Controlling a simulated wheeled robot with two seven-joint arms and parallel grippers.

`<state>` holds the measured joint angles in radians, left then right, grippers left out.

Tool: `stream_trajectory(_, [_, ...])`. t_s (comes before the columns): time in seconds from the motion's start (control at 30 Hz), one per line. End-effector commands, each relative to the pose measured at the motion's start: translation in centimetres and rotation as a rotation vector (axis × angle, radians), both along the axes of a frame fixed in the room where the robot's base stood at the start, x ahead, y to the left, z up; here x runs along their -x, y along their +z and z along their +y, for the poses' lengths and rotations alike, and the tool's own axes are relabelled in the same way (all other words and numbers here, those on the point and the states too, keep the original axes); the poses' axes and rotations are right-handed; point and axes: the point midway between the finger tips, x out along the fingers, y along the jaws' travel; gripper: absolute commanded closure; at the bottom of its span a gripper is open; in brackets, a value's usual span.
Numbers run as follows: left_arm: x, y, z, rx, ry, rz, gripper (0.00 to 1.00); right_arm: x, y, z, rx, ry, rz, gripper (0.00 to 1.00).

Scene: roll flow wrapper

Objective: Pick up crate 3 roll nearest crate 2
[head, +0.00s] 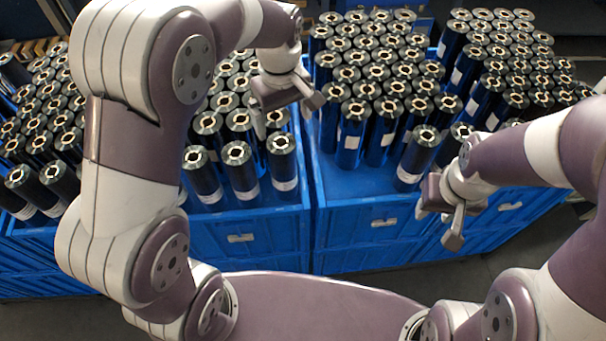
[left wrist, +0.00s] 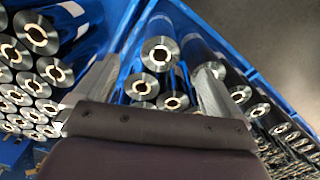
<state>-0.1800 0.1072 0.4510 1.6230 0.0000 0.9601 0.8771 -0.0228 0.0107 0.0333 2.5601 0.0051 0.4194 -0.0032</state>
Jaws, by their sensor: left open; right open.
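Dark blue rolls with silver ends stand upright in a row of blue crates; no crate numbers are legible. In the head view my left gripper (head: 288,112) is open, over the boundary between the left-centre crate (head: 250,222) and the right-centre crate (head: 345,182). Nearby rolls include a front roll (head: 283,160) in the left-centre crate and a labelled roll (head: 351,135) in the right-centre crate. My right gripper (head: 455,215) is open and empty.
A lone front roll (head: 416,160) stands near my right gripper. More rolls fill the far-left crate (head: 30,235) and the far-right crate (head: 500,215). Crate walls divide the groups. Bare crate floor shows at the front of the right-centre crate. Grey floor lies before the crates.

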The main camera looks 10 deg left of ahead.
Motion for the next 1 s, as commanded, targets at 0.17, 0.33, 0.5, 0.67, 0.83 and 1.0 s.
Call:
stream_trajectory(0.17, [0.0, -2.9, 0.0, 0.0, 0.08, 0.001, 0.02, 0.0, -2.3, 0.0, 0.0, 0.0, -0.001, 0.57])
stream_trajectory(0.33, [0.0, -5.5, 0.0, 0.0, 0.078, 0.004, 0.02, 0.0, -1.4, 0.0, 0.0, 0.0, 0.0, 0.57])
stream_trajectory(0.5, [-0.1, -7.5, 0.1, -0.001, 0.077, 0.003, 0.02, 0.0, -0.6, 0.0, 0.0, 0.0, 0.0, 0.57])
stream_trajectory(0.67, [-0.7, -10.2, 0.4, -0.001, 0.076, 0.006, 0.02, 0.0, 1.5, 0.0, 0.0, 0.0, 0.0, 0.57])
stream_trajectory(0.83, [-0.7, -12.5, 0.3, 0.0, 0.075, 0.001, 0.02, 0.0, 1.5, 0.0, 0.0, 0.0, 0.0, 0.57])
stream_trajectory(1.0, [-0.8, -12.7, 0.3, 0.0, 0.075, -0.001, 0.02, 0.0, 1.4, 0.0, 0.0, 0.0, 0.0, 0.57])
